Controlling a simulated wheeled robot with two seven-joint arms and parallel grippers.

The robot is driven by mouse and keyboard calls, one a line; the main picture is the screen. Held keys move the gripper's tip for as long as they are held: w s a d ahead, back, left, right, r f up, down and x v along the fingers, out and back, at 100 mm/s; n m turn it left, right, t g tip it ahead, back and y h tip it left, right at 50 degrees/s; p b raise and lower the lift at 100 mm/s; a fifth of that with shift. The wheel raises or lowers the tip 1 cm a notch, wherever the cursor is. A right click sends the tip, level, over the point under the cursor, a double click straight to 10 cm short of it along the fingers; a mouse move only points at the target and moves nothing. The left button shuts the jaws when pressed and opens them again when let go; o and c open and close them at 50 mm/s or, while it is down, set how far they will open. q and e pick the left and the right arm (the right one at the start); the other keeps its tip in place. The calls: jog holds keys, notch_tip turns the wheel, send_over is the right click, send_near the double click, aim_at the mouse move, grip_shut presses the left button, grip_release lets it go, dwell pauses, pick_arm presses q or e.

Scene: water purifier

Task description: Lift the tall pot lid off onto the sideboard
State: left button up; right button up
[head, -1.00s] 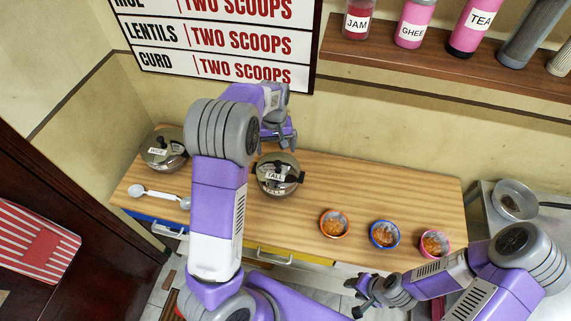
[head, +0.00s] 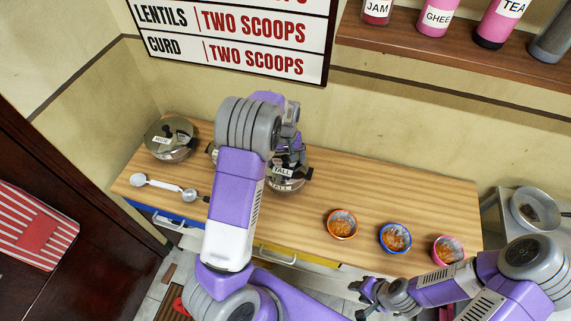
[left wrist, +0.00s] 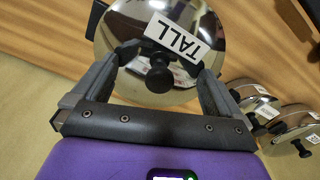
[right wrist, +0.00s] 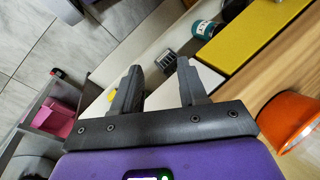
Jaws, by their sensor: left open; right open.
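The tall pot (head: 288,186) stands on the wooden sideboard (head: 420,195), partly hidden behind my left arm in the head view. In the left wrist view its shiny lid (left wrist: 125,25) carries a white "TALL" label (left wrist: 172,36) and a black knob (left wrist: 158,76). My left gripper (left wrist: 167,62) is open, with a finger on each side of the knob. I cannot tell whether the fingers touch the lid. In the head view that gripper (head: 287,148) is over the pot. My right gripper (head: 368,298) is open and empty in front of the sideboard; its fingers show in the right wrist view (right wrist: 158,75).
Another lidded pot (head: 170,138) stands at the sideboard's left end, with white scoops (head: 165,186) before it. Orange (head: 342,223), blue (head: 395,238) and pink (head: 447,250) bowls stand on the right. The wood between tall pot and bowls is clear.

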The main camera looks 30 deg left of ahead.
pick_arm(q)
grip_shut()
dwell(0.6)
